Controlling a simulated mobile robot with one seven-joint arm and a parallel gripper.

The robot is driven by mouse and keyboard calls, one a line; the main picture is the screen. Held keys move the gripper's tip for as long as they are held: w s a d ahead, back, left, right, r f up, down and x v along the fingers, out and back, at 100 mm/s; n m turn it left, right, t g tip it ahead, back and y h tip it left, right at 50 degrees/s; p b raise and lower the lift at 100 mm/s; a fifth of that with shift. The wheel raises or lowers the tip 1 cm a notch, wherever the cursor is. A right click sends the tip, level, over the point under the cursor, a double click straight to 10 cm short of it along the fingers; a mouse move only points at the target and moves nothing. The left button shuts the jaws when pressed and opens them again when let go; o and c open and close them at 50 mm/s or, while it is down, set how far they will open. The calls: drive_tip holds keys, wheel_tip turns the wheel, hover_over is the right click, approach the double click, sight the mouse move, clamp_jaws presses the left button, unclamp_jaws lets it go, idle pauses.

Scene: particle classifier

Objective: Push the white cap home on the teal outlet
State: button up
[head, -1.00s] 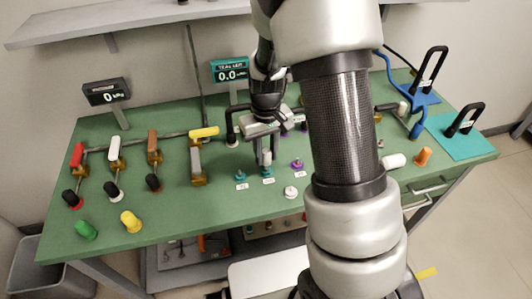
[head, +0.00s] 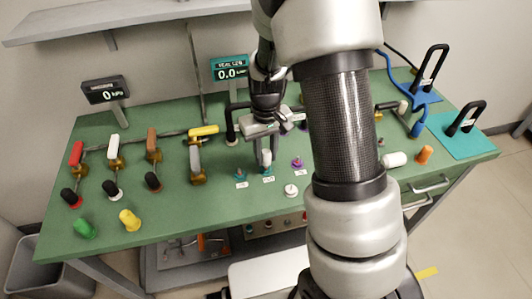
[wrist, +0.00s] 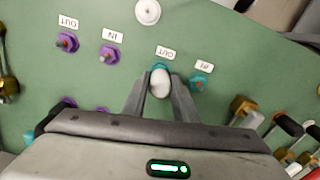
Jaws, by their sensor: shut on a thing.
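The white cap (wrist: 160,84) is between the two fingertips of my gripper (wrist: 161,90) in the wrist view. My gripper is shut on it. The teal outlet (wrist: 160,67) shows as a thin teal edge just beyond the cap, next to an OUT label. The cap covers most of it. In the head view the cap (head: 266,157) hangs upright below my gripper (head: 265,149), in line with the teal outlet (head: 267,170). I cannot tell how far down the cap sits on it.
A teal inlet (wrist: 198,83) labelled IN stands close beside my right finger in the wrist view. Two purple ports (wrist: 67,42) and (wrist: 108,54) stand to the left. A round white piece (head: 290,190) lies nearer the table's front. Coloured valves (head: 114,148) fill the left.

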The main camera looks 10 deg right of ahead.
drive_tip(key=shift+f+b, duration=0.95)
drive_tip(key=shift+f, duration=0.4)
drive_tip(key=o, duration=1.1)
wheel_tip(320, 180, up, 18)
drive_tip(key=p, duration=0.2)
drive_tip(key=shift+f+p, duration=0.25)
drive_tip(key=shift+p, duration=0.15)
wheel_tip(320, 180, up, 8)
drive_tip(key=t+p, duration=0.1)
drive_tip(key=p, duration=0.2)
hover_over(266, 152)
drive_tip(key=s, duration=0.3)
drive_tip(key=s+r+m+t+p, duration=0.2)
drive_tip(key=s+r+t+p, duration=0.2)
drive_tip(key=s+r+p, duration=0.4)
drive_tip(key=s+r, duration=0.7)
drive_tip(key=shift+t, duration=0.3)
